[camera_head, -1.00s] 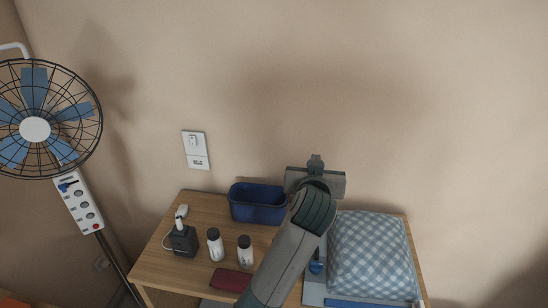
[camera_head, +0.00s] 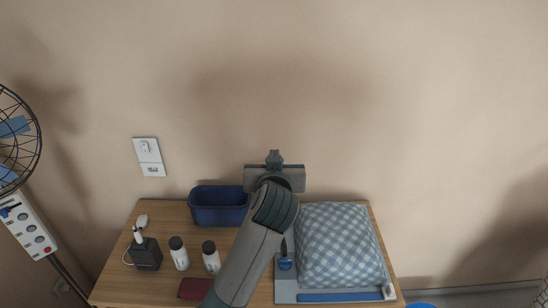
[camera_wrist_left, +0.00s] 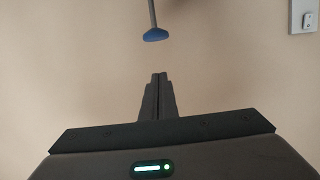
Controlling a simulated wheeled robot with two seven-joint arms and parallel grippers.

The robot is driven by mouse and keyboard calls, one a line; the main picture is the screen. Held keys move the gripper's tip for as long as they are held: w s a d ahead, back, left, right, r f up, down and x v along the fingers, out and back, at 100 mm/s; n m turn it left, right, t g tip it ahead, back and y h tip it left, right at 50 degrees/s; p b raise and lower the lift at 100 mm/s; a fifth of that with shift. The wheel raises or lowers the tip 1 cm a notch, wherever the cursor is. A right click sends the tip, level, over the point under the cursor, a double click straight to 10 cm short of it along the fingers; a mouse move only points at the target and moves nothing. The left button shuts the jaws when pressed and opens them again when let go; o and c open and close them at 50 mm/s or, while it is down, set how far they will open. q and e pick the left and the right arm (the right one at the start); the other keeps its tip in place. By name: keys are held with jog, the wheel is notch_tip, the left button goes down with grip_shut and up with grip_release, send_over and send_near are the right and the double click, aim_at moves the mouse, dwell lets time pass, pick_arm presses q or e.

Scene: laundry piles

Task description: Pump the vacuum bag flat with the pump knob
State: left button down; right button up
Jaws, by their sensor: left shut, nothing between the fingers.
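The vacuum bag (camera_head: 338,243) is a puffy blue-and-white checked cushion shape in the head view, lying on a pale board (camera_head: 288,291) at the table's right side. A blue pump part (camera_head: 285,264) with a thin rod stands left of the bag, partly behind my left arm. In the left wrist view a blue knob (camera_wrist_left: 156,35) on a grey rod shows beyond my fingertips, apart from them. My left gripper (camera_head: 274,157) is shut and empty above the table's back; its closed fingers also show in the wrist view (camera_wrist_left: 158,80). My right gripper is out of view.
On the wooden table (camera_head: 125,268) are a blue bin (camera_head: 219,207), two bottles (camera_head: 179,254), a black box (camera_head: 146,254) and a dark red item (camera_head: 195,288), all left of my arm. A fan (camera_head: 15,140) stands at far left. The wall (camera_head: 400,120) is behind.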

pick_arm(q)
jog(key=w+f+p, duration=0.1)
jog(key=w, duration=0.1)
jog(key=w+f+p, duration=0.1)
jog(key=w+f, duration=0.1)
jog(key=w, duration=0.1)
jog(key=w+f+p, duration=0.1)
jog(key=w+p, duration=0.1)
jog(key=w, duration=0.1)
jog(key=shift+f, duration=0.4)
jog(key=shift+s+f, duration=0.1)
jog(key=shift+f, duration=0.5)
